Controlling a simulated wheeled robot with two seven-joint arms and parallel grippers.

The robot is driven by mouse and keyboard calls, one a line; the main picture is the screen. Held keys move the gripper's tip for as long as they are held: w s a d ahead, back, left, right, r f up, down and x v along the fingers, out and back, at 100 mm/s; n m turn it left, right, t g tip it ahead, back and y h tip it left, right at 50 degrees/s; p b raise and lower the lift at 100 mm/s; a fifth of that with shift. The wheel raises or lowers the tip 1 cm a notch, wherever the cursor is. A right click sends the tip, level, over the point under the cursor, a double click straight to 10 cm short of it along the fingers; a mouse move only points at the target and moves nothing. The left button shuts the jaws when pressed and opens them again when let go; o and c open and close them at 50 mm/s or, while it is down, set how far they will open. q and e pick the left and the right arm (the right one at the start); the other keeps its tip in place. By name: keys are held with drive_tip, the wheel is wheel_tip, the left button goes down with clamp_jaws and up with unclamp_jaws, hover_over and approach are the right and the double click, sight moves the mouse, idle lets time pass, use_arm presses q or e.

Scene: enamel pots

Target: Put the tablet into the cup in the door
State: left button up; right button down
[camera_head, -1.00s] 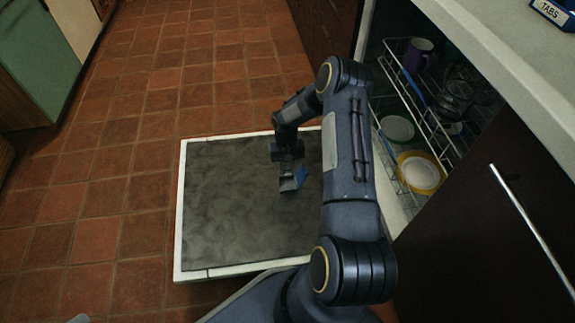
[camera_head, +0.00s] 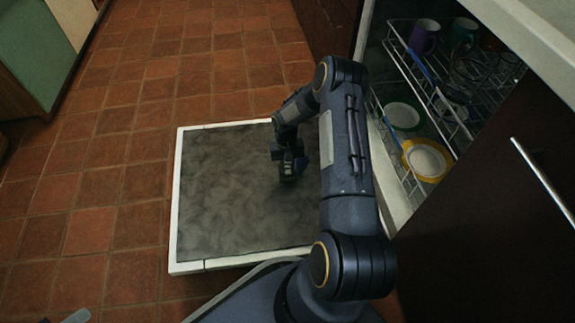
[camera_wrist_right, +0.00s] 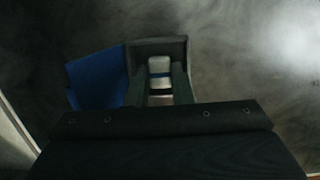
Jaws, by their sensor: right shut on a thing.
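The open dishwasher door (camera_head: 225,200) lies flat, with a dark inner face and a white rim. The cup (camera_wrist_right: 158,45) is a small dark grey frame in that face, with a blue lid (camera_wrist_right: 97,78) standing open on its left in the right wrist view. My right gripper (camera_head: 287,172) is over the cup; in the wrist view its fingers (camera_wrist_right: 161,85) are shut on the pale tablet (camera_wrist_right: 160,67). The tablet appears within the cup's outline; I cannot tell whether it touches the bottom. The gripper mostly hides the cup in the head view. My left gripper is out of view.
A wire rack (camera_head: 445,108) with a purple mug (camera_head: 425,37), a yellow-rimmed plate (camera_head: 427,160) and a green-rimmed plate (camera_head: 402,116) stands right of the door. A dark cabinet front with a bar handle (camera_head: 545,188) is at right. Tiled floor (camera_head: 90,200) is clear at left.

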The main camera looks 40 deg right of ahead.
drive_tip(key=shift+f+b, duration=0.4)
idle(0.3)
